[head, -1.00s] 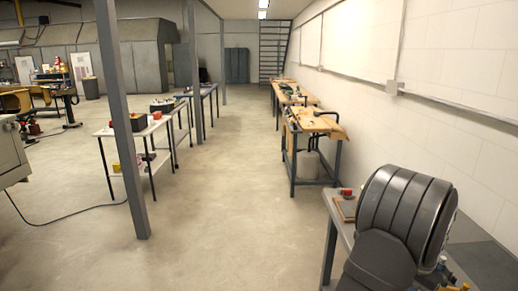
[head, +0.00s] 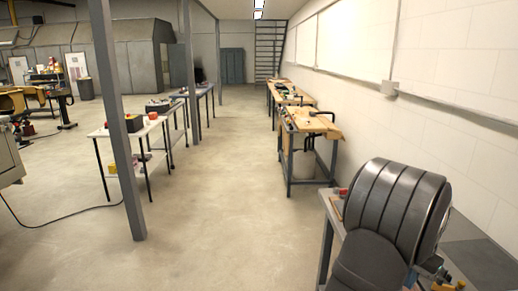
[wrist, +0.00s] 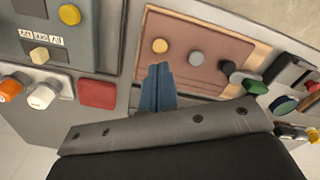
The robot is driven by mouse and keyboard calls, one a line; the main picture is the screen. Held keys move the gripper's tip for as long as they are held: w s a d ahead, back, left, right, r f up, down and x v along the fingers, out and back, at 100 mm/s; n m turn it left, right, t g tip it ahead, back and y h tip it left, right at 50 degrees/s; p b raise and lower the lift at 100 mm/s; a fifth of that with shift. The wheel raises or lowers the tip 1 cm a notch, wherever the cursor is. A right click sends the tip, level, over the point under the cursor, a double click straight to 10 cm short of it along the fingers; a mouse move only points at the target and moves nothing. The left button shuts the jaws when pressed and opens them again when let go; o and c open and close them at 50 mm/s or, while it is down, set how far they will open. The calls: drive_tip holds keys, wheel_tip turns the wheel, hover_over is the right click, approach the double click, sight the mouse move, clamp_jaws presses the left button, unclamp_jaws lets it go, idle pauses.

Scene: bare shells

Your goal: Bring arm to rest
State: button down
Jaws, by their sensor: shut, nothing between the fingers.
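My gripper (wrist: 160,88) shows in the wrist view as two blue-grey fingers pressed together, with nothing between them. It points toward the near edge of a pinkish-brown board (wrist: 215,50) on a grey bench top. I cannot tell whether the fingertips touch the board. In the head view, a large dark grey ribbed link of my arm stands at the lower right, and my gripper is hidden.
Near the fingers are a red block (wrist: 97,93), a white cylinder (wrist: 42,96) and a control box (wrist: 55,35). Several coloured knobs lie at right. In the head view, workbenches (head: 310,122) line the right wall; the middle floor is clear.

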drive_tip(key=w+a+r+t+h, duration=0.1)
drive_tip(key=w+r, duration=0.1)
drive_tip(key=w, duration=0.5)
drive_tip(key=w+a+r+n+t+h, duration=0.1)
drive_tip(key=w+r+h, duration=0.1)
drive_tip(key=w, duration=0.6)
drive_tip(key=shift+a+r+t+h, duration=0.15)
drive_tip(key=shift+r+t+h, duration=0.15)
drive_tip(key=shift+r, duration=0.3)
